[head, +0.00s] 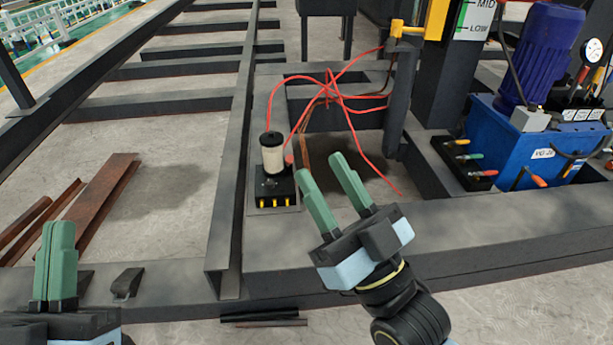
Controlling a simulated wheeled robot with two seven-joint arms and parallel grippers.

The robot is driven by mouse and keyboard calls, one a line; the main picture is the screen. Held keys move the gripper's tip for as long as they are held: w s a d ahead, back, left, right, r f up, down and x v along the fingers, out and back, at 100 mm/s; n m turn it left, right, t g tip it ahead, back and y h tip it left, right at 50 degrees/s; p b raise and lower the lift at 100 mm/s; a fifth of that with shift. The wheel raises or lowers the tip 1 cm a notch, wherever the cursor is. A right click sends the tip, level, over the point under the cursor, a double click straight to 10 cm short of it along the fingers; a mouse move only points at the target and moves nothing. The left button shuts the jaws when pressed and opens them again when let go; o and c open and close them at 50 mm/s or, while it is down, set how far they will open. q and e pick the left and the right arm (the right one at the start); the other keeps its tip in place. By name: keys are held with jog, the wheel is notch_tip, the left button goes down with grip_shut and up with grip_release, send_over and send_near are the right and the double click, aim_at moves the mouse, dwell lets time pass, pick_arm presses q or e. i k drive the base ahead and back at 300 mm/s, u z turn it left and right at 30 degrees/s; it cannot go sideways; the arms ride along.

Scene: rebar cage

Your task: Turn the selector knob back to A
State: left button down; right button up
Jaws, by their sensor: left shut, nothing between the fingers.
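I cannot make out a selector knob or a letter A in the head view. A small black box (268,187) with a pale cylinder (272,156) and several yellow fittings stands on the dark frame near the middle. A blue hydraulic unit (520,147) with coloured handles stands at the right; its small labels are too small to read fully. My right gripper (320,164) is open and empty, just right of the black box. My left gripper (57,226) is shut and empty at the lower left, far from both.
Red hoses (335,98) loop from the cylinder across the frame opening. Rusty steel channels (98,205) lie on the floor at the left. A dark beam (480,228) runs across the front. A yellow valve or bracket (406,30) sits on a post at the back.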

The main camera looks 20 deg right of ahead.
aim_at(269, 185)
jog(key=z, duration=0.15)
jog(key=i, duration=0.9)
jog(key=u, duration=0.55)
